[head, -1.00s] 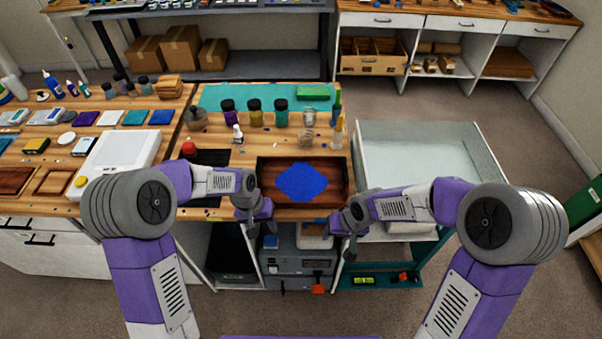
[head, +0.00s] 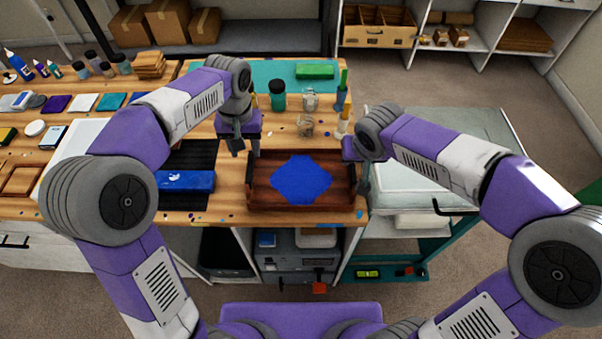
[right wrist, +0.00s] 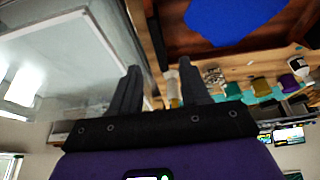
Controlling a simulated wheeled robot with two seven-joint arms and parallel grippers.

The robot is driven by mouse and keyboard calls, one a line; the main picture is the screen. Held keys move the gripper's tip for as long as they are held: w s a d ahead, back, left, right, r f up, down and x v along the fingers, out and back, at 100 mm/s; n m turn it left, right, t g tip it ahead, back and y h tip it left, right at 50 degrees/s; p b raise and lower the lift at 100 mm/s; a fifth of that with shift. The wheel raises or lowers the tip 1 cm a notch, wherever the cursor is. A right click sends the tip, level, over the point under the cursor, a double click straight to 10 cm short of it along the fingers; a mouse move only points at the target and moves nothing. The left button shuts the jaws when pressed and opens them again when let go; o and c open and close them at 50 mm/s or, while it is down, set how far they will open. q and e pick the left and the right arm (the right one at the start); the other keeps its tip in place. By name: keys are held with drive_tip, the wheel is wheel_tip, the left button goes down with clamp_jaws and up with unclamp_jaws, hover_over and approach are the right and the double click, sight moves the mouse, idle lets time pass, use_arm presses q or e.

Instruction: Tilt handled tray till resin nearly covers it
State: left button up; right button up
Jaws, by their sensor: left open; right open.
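The dark wooden tray (head: 300,205) sits near the bench's front edge and looks level. A blue resin pool (head: 300,180) covers the middle of its floor, with bare wood around it. My left gripper (head: 244,150) is open, pointing down at the tray's left back corner. My right gripper (head: 362,185) is open beside the tray's right side; whether it touches is unclear. In the right wrist view, the open fingers (right wrist: 158,88) have nothing between them. The tray (right wrist: 175,38) and resin (right wrist: 235,18) show at upper right there. The tray's handles are hard to make out.
Jars and cups, including a teal jar (head: 278,97) and a clear cup (head: 305,125), stand behind the tray.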

sight(250, 165)
use_arm(q)
drive_tip(key=shift+s+r, duration=0.15)
drive_tip(key=shift+s, duration=0.15)
use_arm(e)
drive_tip(key=shift+s+r, duration=0.15)
drive_tip(key=shift+s, duration=0.15)
use_arm(q)
drive_tip(key=shift+w+f, duration=0.1)
drive_tip(key=shift+f, duration=3.75)
use_arm(e)
drive_tip(key=shift+x, duration=3.85)
drive_tip(key=shift+w, duration=0.1)
use_arm(q)
clamp_jaws()
use_arm(e)
clamp_jaws()
